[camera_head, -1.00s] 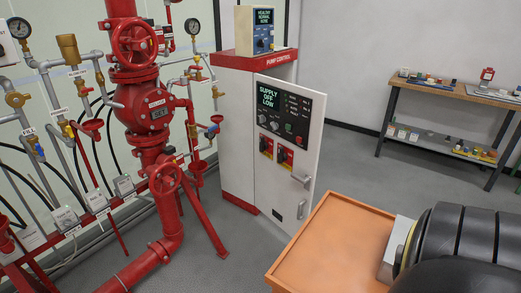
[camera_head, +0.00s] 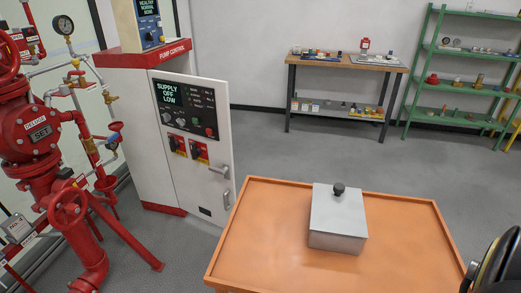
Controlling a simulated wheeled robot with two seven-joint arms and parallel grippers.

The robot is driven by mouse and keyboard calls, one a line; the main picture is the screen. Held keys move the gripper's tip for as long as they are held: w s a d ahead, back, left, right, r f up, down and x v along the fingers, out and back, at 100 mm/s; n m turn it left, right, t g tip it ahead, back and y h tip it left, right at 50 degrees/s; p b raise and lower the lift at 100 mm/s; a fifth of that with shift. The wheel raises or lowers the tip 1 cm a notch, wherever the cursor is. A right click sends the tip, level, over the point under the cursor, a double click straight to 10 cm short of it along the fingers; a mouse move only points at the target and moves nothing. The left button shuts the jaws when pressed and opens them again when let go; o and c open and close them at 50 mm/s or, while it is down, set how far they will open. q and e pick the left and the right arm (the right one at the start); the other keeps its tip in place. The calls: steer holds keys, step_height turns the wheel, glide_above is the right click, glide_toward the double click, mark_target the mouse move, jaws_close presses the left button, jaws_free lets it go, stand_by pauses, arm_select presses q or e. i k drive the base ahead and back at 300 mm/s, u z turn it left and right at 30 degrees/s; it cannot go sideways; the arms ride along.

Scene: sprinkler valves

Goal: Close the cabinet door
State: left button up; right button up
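The pump control cabinet (camera_head: 120,110) is white with a red top band and red base, left of centre in the head view. Its white door (camera_head: 196,150) stands swung out from the cabinet body. The door carries a display reading "SUPPLY OFF LOW", several knobs and lights, two red-yellow switches, and a silver handle (camera_head: 224,184) near its right edge. Neither of my grippers shows. A dark rounded part at the lower right edge appears to be mine.
An orange table (camera_head: 260,240) bearing a grey metal box (camera_head: 338,218) with a black knob stands in front, right of the door. Red valve piping (camera_head: 60,190) stands on the left. A workbench (camera_head: 345,62) and green shelves (camera_head: 425,75) are at the back. Grey floor between is clear.

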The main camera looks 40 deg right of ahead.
mark_target(210, 196)
steer(key=z, duration=0.3)
steer(key=k, duration=0.35)
steer(key=u, duration=1.25)
steer(key=i, duration=0.4)
steer(key=z, duration=0.55)
steer(key=i, duration=2.05)
steer(key=z, duration=0.9)
